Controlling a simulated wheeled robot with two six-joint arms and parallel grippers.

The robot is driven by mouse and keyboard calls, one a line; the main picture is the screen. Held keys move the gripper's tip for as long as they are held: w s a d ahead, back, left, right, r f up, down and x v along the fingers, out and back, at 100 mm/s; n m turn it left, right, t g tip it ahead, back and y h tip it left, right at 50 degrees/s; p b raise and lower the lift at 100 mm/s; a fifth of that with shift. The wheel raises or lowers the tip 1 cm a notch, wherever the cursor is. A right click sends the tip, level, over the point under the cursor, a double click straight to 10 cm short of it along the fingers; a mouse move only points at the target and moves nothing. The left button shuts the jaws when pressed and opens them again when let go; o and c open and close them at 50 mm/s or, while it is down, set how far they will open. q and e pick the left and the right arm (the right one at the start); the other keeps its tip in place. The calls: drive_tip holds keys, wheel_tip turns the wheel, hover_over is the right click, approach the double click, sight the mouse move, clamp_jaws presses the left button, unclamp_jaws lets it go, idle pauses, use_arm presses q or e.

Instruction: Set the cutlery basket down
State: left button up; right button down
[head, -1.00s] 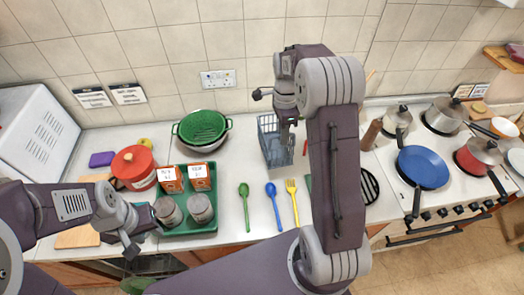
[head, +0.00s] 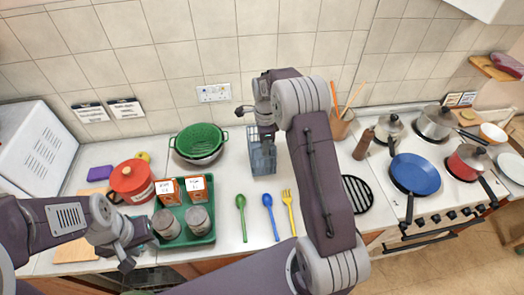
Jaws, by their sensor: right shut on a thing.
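The cutlery basket (head: 262,160) is a blue-grey slatted box at the back middle of the counter, right of the green colander. My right gripper (head: 267,137) is shut on it at its upper edge, coming from above. The basket looks upright; whether its bottom touches the counter is hard to tell. My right arm hides the counter just right of it. My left gripper (head: 126,262) is at the front left, far from the basket and near the green tray's front corner; its jaw opening is not clear.
The green colander (head: 199,139) stands left of the basket. A green spoon (head: 241,215), a blue spoon (head: 269,215) and a yellow fork (head: 288,210) lie in front. A utensil pot (head: 341,124) and the hob's blue pan (head: 415,174) are to the right.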

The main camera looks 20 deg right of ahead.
drive_tip(key=f, duration=0.1)
drive_tip(key=f+p, duration=0.1)
drive_tip(key=f, duration=0.1)
drive_tip(key=w+f, duration=0.1)
drive_tip(key=f, duration=0.1)
drive_tip(key=shift+a+p, duration=0.3)
drive_tip(key=shift+p, duration=0.1)
drive_tip(key=c, duration=1.5)
unclamp_jaws()
drive_tip(key=shift+r, duration=0.1)
